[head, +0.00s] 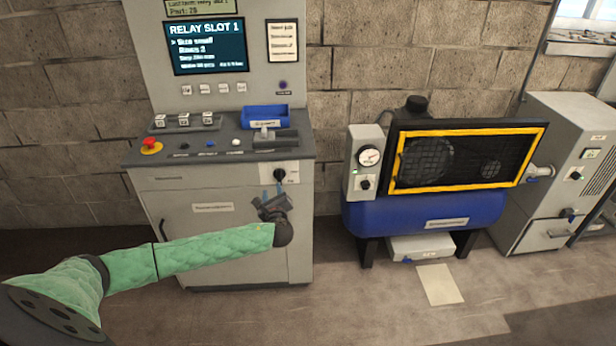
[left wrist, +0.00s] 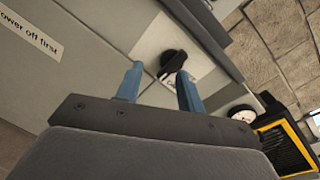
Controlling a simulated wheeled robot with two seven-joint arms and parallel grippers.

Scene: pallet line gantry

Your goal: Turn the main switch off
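The main switch (head: 279,175) is a black rotary knob on a pale plate at the upper right of the grey console's front. In the left wrist view the knob (left wrist: 173,62) shows on its plate, just beyond the fingertips. My left gripper (head: 272,196) is in front of the console, just below the switch. Its two blue fingers (left wrist: 158,82) are apart with nothing between them, and the knob lies ahead near the right finger. I cannot tell whether a finger touches it. The label by the knob is partly hidden by the right finger. My right gripper is in neither view.
The console (head: 215,232) has a sloped top with a red emergency button (head: 150,146), a blue tray (head: 265,117) and small buttons. A screen (head: 207,47) stands above. To the right are a blue compressor (head: 425,214) with a yellow-framed guard and a grey cabinet (head: 545,180).

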